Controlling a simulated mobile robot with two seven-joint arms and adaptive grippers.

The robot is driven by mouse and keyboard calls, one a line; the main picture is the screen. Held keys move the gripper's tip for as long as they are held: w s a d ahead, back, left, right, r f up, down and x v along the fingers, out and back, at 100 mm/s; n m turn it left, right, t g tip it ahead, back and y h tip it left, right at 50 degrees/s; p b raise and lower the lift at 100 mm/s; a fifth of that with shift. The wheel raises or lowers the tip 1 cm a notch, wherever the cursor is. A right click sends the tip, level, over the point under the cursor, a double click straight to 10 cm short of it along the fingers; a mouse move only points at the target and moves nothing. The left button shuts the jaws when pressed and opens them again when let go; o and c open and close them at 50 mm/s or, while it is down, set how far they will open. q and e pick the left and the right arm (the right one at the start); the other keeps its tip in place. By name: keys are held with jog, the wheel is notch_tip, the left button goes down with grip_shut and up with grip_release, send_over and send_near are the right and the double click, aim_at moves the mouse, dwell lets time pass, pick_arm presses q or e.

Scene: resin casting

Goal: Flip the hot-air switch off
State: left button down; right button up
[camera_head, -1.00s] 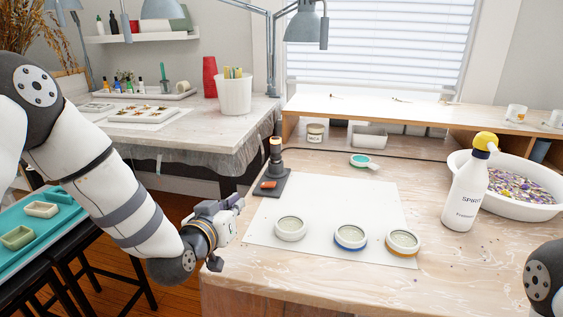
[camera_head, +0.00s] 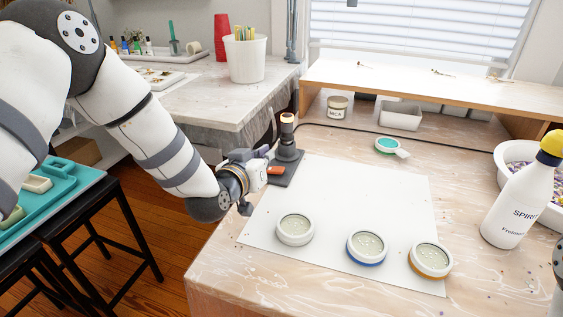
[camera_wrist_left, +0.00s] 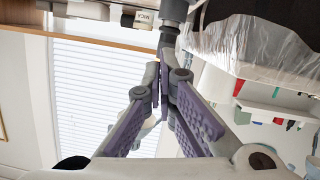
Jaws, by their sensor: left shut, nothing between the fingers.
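The hot-air tool (camera_head: 287,148) stands upright on a dark base (camera_head: 290,176) at the left edge of the white sheet. Its nozzle is pale at the top. The red switch (camera_head: 275,170) sits on the front left of the base; I cannot tell its position. My left gripper (camera_head: 268,155) is shut and empty, with its fingertips right beside the switch and tool. Whether they touch is unclear. In the left wrist view the purple-padded fingers (camera_wrist_left: 166,75) are together, and a dark post (camera_wrist_left: 174,12), likely the tool, is just beyond them.
Three round moulds, white (camera_head: 295,230), blue-rimmed (camera_head: 367,247) and orange-rimmed (camera_head: 430,261), lie on the white sheet (camera_head: 345,190). A green-topped magnifier-like item (camera_head: 390,146) lies behind. A cable runs behind the tool.

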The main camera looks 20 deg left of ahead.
pick_arm(q)
jog(key=b, duration=0.2)
send_over(276, 170)
jog(key=f, duration=0.2)
jog(key=d+f, duration=0.1)
jog(key=shift+s, duration=0.4)
jog(key=shift+d+f, duration=0.2)
jog(key=shift+f, duration=0.9)
jog(key=shift+d+f, duration=0.1)
jog(key=shift+f, duration=0.35)
pick_arm(e)
jog(key=s+f, duration=0.1)
jog(key=s+f+g, duration=0.1)
jog(key=shift+s+f, duration=0.2)
jog(key=shift+f, duration=0.1)
